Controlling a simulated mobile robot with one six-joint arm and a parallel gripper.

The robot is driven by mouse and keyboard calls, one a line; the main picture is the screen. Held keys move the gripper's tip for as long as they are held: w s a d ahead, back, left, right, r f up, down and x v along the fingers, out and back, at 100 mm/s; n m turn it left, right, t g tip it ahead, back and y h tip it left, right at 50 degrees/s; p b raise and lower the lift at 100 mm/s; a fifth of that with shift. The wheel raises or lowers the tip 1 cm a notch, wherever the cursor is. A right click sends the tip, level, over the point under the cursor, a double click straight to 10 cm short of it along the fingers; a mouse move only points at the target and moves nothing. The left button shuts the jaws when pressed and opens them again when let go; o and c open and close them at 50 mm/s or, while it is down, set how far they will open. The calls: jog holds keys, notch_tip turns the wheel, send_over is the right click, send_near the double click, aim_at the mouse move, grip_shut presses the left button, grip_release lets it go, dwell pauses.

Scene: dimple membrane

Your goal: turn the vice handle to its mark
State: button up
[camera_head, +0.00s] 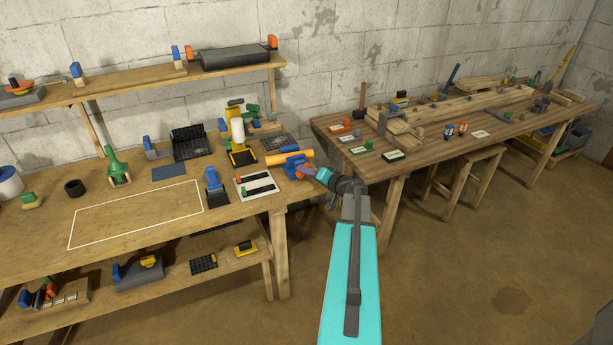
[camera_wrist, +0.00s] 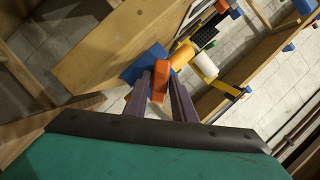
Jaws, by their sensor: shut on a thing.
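The vice (camera_head: 292,150), with blue parts and an orange cylinder, sits at the right end of the left workbench. Its blue body (camera_wrist: 143,63) and orange cylinder (camera_wrist: 182,56) also show in the wrist view. My gripper (camera_head: 300,169) reaches the vice from the right. In the wrist view, the purple fingers of my gripper (camera_wrist: 160,88) are shut on the orange vice handle (camera_wrist: 158,88), which lies between them. The fingers hide part of the handle. I cannot make out the handle's mark in either view.
A white board with black strips (camera_head: 256,184) and a blue block (camera_head: 215,188) stand left of the vice. A yellow stand with a white cylinder (camera_head: 239,146) is behind it. A second bench (camera_head: 340,144) is to the right. Bare floor (camera_head: 460,270) lies in front.

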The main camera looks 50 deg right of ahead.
jog(key=shift+f+b, duration=0.25)
jog(key=shift+b, duration=0.15)
jog(key=m+t+y+b, duration=0.1)
jog(key=m+b, duration=0.1)
jog(key=b, duration=0.3)
jog(key=shift+f+m, duration=0.15)
jog(key=shift+m, duration=0.15)
jog(key=m+t+b, duration=0.1)
jog(key=m+b, duration=0.2)
jog(key=b, duration=0.3)
jog(key=shift+f+t, duration=0.15)
jog(key=shift+t, duration=0.15)
jog(key=m+t+b, duration=0.1)
jog(key=m+b, duration=0.3)
jog(key=shift+f, duration=0.1)
jog(key=shift+m+t+b, duration=0.7)
jog(key=shift+m+b, duration=0.5)
jog(key=shift+m, duration=0.5)
jog(key=shift+h, duration=0.3)
jog(key=o, duration=1)
jog(key=shift+c, duration=0.2)
jog(key=shift+r, duration=0.2)
jog(key=shift+s+f, duration=0.1)
